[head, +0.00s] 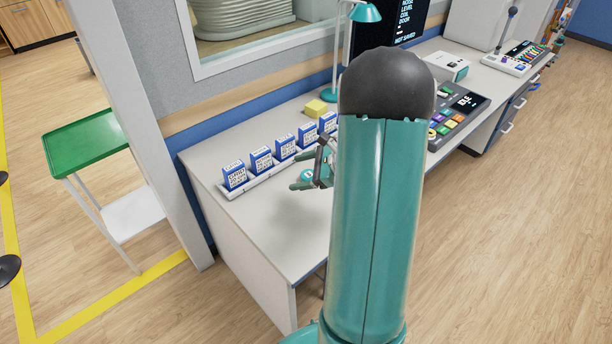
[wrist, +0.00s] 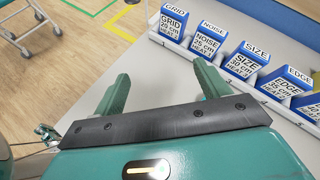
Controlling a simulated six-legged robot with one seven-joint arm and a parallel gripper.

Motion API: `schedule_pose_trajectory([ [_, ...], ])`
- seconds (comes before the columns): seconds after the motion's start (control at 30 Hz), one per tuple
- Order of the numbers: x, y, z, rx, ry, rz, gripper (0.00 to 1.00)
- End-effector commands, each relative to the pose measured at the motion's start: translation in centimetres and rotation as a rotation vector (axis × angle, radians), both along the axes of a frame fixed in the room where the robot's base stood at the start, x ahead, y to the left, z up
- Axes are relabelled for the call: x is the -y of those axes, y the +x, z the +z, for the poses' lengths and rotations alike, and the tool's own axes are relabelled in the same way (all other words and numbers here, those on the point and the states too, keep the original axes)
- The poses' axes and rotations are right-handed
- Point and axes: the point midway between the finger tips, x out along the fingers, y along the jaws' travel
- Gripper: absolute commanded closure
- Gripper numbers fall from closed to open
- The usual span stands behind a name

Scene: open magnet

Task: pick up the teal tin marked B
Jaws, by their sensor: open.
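I cannot make out a teal tin marked B for certain in either view. My gripper (head: 299,180) is low over the white desk in the head view, partly hidden behind my own arm. A small teal patch with a pale spot shows at its fingers there; I cannot tell whether it is a tin or part of a finger. In the wrist view my gripper (wrist: 162,73) has its two teal fingers wide apart. Only bare desk shows between their tips. The area under the palm is hidden.
A white rack (head: 225,193) holding several blue-and-white cards stands close behind my gripper. The desk (head: 262,224) is clear in front of it. A yellow block (head: 316,107), teal lamp (head: 364,13) and button panel (head: 458,112) are farther back. A green-topped trolley (head: 85,141) stands left, beyond a post.

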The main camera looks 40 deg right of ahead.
Motion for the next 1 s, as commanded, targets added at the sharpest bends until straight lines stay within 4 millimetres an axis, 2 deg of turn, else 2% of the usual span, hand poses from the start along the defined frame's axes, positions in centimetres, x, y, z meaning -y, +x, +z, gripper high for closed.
schedule_pose_trajectory([
  [0.03,2.6,-0.5,-1.9,-0.007,0.059,-0.091,0.25],
  [0.13,6.8,-1.4,-4.8,-0.006,0.158,-0.250,0.25],
  [0.2,9.2,-2.2,-6.5,-0.001,0.212,-0.341,0.25],
  [0.33,12.0,-3.2,-8.5,0.007,0.272,-0.446,0.25],
  [0.47,12.7,-3.0,-9.3,0.011,0.290,-0.476,0.25],
  [0.8,11.3,2.6,-11.6,0.010,0.289,-0.472,0.25],
  [1.0,10.9,4.3,-12.3,0.010,0.288,-0.474,0.25],
])
